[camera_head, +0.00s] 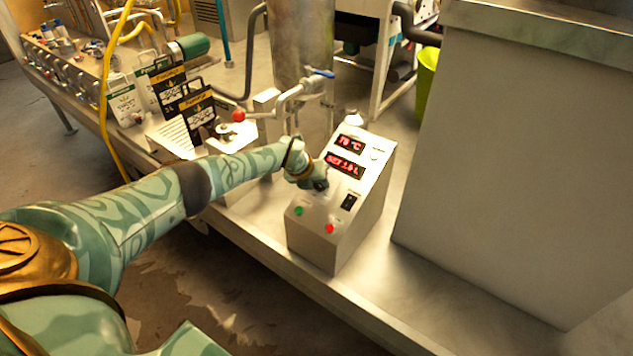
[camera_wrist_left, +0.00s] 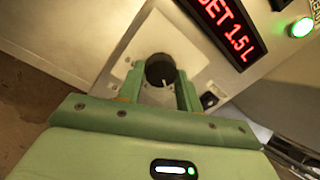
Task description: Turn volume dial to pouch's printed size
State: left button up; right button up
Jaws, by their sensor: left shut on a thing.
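The control box (camera_head: 345,210) is a pale metal box with a sloped front. Its lower red display (camera_head: 345,165) reads SET 1.5 L in the left wrist view (camera_wrist_left: 228,28). The dark round volume dial (camera_wrist_left: 159,70) sits on a light plate beside this display. My left gripper (camera_head: 316,183) is shut on the dial, a green finger on each side of it in the left wrist view (camera_wrist_left: 160,82). My right gripper is not in view.
The upper display (camera_head: 350,143) reads 70 °C. A black switch (camera_head: 349,202), a green button (camera_head: 299,211) and a red button (camera_head: 329,228) are close to the gripper. A red-knobbed valve (camera_head: 238,116) and pipes stand behind my arm. A large metal cabinet (camera_head: 510,170) stands right.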

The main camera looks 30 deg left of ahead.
pick_arm(q)
jog(key=o, duration=1)
jog(key=p+v, duration=0.6)
jog(key=v, duration=1)
jog(key=shift+s, duration=0.1)
